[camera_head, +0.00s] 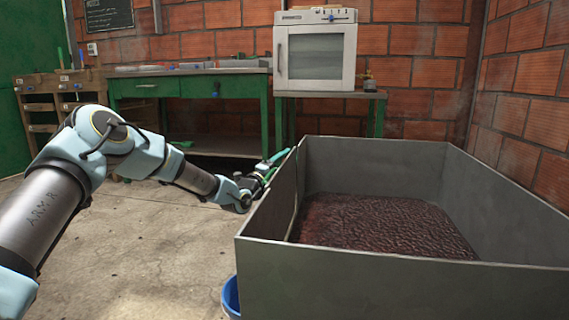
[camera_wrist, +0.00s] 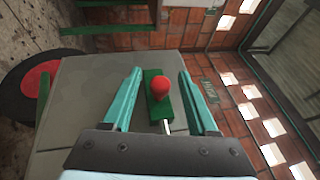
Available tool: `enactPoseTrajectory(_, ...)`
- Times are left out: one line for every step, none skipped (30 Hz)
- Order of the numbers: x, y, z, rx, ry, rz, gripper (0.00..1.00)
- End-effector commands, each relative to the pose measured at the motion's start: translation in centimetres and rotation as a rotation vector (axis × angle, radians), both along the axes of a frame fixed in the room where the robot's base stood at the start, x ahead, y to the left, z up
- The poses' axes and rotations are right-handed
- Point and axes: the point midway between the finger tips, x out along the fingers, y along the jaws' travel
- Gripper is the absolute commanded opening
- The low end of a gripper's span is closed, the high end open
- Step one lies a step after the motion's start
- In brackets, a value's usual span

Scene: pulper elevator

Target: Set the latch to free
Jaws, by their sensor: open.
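The latch shows in the wrist view as a red ball knob (camera_wrist: 160,88) on a pale rod, with a green plate (camera_wrist: 154,108) behind it. It is on the side of a grey metal bin (camera_wrist: 90,85). My gripper (camera_wrist: 160,73) is open, with its teal fingers on either side of the knob and gaps on both sides. I cannot tell how deep the knob sits between the fingers. In the head view my gripper (camera_head: 275,163) is at the bin's left wall (camera_head: 268,205); the latch is hidden there.
The bin holds a dark reddish-brown mass (camera_head: 385,225). A blue bucket (camera_head: 231,297) stands at the bin's lower left. Green workbench (camera_head: 190,88) and white oven-like cabinet (camera_head: 316,55) stand behind. Floor at left is clear.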

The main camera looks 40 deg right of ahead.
Motion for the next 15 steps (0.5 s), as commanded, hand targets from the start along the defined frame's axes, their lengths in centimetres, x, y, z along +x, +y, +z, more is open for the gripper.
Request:
enactPoseTrajectory(0.0, 0.01, 0.0, 0.0, 0.0, 0.0, 0.59)
enactPoseTrajectory(0.0, 0.01, 0.0, 0.0, 0.0, 0.0, 0.57)
enactPoseTrajectory(0.0, 0.02, 0.0, 0.0, 0.0, 0.0, 0.53)
enactPoseTrajectory(0.01, 0.02, 0.0, 0.0, 0.0, 0.0, 0.49)
enactPoseTrajectory(0.01, 0.02, 0.0, 0.0, 0.0, 0.0, 0.46)
enactPoseTrajectory(0.01, 0.02, 0.0, 0.0, 0.0, 0.0, 0.41)
enactPoseTrajectory(0.01, 0.02, 0.0, 0.0, 0.0, 0.0, 0.38)
enactPoseTrajectory(0.01, 0.02, 0.0, 0.0, 0.0, 0.0, 0.34)
enactPoseTrajectory(0.0, 0.03, -0.01, 0.0, 0.0, 0.0, 0.3)
enactPoseTrajectory(0.0, 0.03, -0.01, 0.0, 0.0, 0.0, 0.27)
enactPoseTrajectory(0.0, 0.03, -0.01, 0.0, 0.0, 0.0, 0.23)
enactPoseTrajectory(0.0, 0.03, -0.01, 0.0, 0.0, 0.0, 0.19)
enactPoseTrajectory(0.0, 0.03, -0.01, 0.0, 0.0, 0.0, 0.15)
enactPoseTrajectory(0.0, 0.03, -0.01, 0.0, 0.0, 0.0, 0.12)
enactPoseTrajectory(0.01, 0.03, 0.0, 0.0, 0.0, 0.0, 0.07)
